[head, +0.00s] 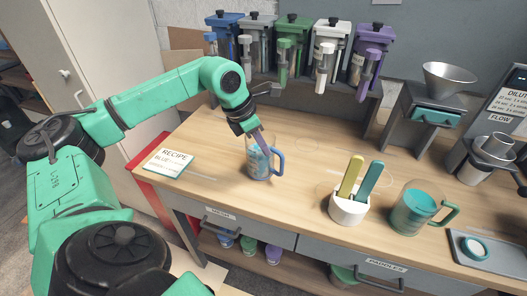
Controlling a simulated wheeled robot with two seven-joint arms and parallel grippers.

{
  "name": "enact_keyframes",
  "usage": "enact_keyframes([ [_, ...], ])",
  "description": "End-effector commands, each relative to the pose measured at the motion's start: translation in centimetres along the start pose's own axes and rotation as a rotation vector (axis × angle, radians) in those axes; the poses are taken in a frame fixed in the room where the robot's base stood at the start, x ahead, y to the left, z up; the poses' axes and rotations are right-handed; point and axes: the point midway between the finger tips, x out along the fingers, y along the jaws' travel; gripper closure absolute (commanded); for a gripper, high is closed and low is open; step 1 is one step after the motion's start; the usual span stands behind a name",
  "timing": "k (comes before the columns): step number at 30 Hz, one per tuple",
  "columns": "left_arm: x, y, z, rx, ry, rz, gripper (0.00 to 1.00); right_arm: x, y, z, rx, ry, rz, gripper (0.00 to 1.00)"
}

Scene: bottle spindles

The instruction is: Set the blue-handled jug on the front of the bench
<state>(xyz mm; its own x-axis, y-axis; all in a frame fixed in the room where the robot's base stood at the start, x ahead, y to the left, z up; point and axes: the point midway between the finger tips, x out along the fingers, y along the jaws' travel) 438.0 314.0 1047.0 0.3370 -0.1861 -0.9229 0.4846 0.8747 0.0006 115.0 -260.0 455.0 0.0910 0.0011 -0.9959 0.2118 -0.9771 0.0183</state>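The blue-handled jug (261,160) stands upright on the wooden bench (220,150), left of the middle. It is clear and holds bluish contents, with its blue handle on the right side. My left gripper (256,132) points down over the jug's mouth. The fingertips are small and partly hidden. My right gripper is not in view.
A white cup (348,210) with yellow and teal paddles and a green-handled jug (410,213) stand to the right. A recipe card (168,162) lies at left. Dispensers (287,50) line the back. A funnel stand (421,118) and grey tray (485,262) are farther right. Bench in front of the jug is clear.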

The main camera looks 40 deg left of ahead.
Motion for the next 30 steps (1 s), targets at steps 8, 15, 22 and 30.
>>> enact_keyframes([
  [8, 1.5, 0.0, -0.6, 0.001, -0.004, 0.001, 1.00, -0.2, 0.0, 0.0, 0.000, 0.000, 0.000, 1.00],
  [15, 1.8, 0.0, -0.7, 0.001, -0.001, 0.000, 0.67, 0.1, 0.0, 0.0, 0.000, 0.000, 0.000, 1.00],
  [22, 1.8, 0.0, -0.7, 0.001, -0.001, 0.000, 0.67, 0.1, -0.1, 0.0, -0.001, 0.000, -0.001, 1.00],
  [30, -0.7, 0.1, -0.7, 0.001, -0.005, 0.004, 0.67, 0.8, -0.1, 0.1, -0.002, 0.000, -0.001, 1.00],
])
